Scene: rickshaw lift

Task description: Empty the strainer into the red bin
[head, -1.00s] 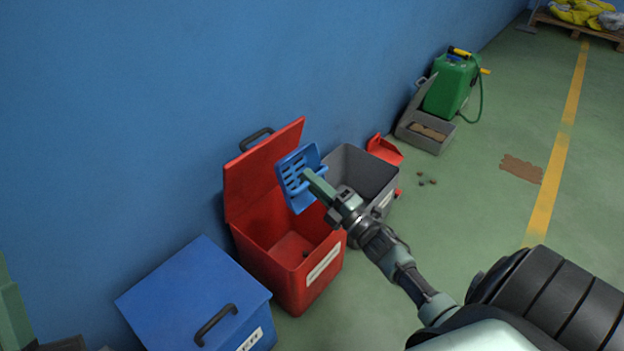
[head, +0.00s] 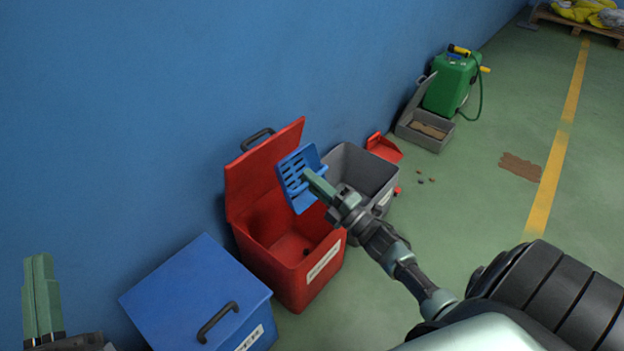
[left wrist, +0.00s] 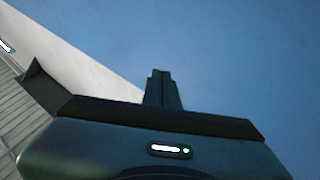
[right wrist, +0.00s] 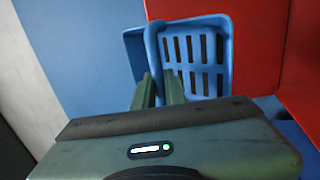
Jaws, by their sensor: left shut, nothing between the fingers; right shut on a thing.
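The blue slotted strainer (head: 296,180) is tilted steeply, almost on edge, above the open red bin (head: 313,285). My right gripper (head: 313,180) is shut on it; the strainer also shows in the right wrist view (right wrist: 197,62), and nothing is seen lying on its slotted face. The red bin's lid (head: 262,172) stands raised against the wall. A small dark object (head: 306,252) lies inside the bin. My left gripper (head: 40,290) is shut and empty at the far left, pointing up; its closed fingers show in the left wrist view (left wrist: 161,90).
A closed blue bin (head: 195,295) stands left of the red bin. A grey open bin (head: 372,170) and a red dustpan (head: 384,148) are to its right. Small bits (head: 427,179) lie on the floor. A green sprayer (head: 452,82) stands farther back.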

